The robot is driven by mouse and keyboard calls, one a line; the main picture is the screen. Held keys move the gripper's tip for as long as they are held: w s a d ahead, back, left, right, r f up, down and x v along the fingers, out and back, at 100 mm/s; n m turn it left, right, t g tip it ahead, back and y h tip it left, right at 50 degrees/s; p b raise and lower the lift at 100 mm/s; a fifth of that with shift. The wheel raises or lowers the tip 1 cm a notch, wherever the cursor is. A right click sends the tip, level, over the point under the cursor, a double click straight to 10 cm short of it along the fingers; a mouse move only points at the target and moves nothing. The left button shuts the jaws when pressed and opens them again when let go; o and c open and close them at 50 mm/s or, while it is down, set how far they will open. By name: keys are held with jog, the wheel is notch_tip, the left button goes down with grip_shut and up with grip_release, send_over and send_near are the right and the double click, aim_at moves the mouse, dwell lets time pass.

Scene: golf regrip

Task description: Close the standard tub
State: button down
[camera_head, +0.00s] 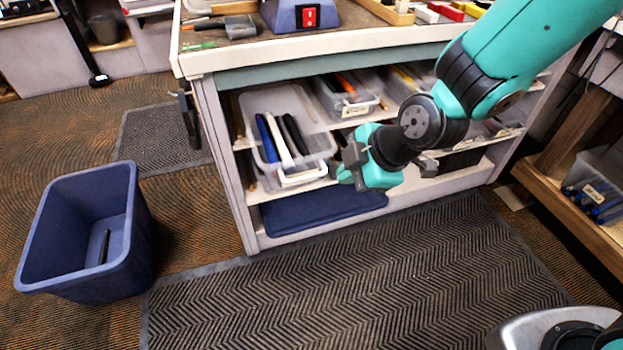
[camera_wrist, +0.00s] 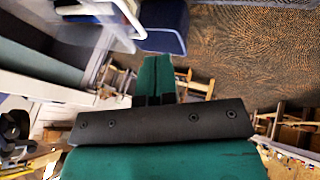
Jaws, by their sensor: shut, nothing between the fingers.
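A clear tub (camera_head: 291,179) on the bench's upper shelf juts out past the shelf front. Several grips, blue, white and black, lie in it. A pale handle or label holder is on its front. No name on it is readable, so I cannot confirm that it is the standard tub. My gripper (camera_head: 347,166) is just to the right of the tub's front end, shut and empty; whether it touches the tub is unclear. In the wrist view my shut fingers (camera_wrist: 155,78) point toward a pale curved rim at the top.
Another clear tub (camera_head: 358,106) with a label sits to the right on the shelf. A dark blue flat item (camera_head: 320,209) lies on the shelf below. A blue bin (camera_head: 58,225) stands on the floor at left. The floor mat (camera_head: 350,275) before the bench is clear.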

jog(key=w+a+f, duration=0.5)
jog(key=w+f, duration=0.1)
jog(key=f, duration=0.2)
jog(key=shift+w, duration=0.3)
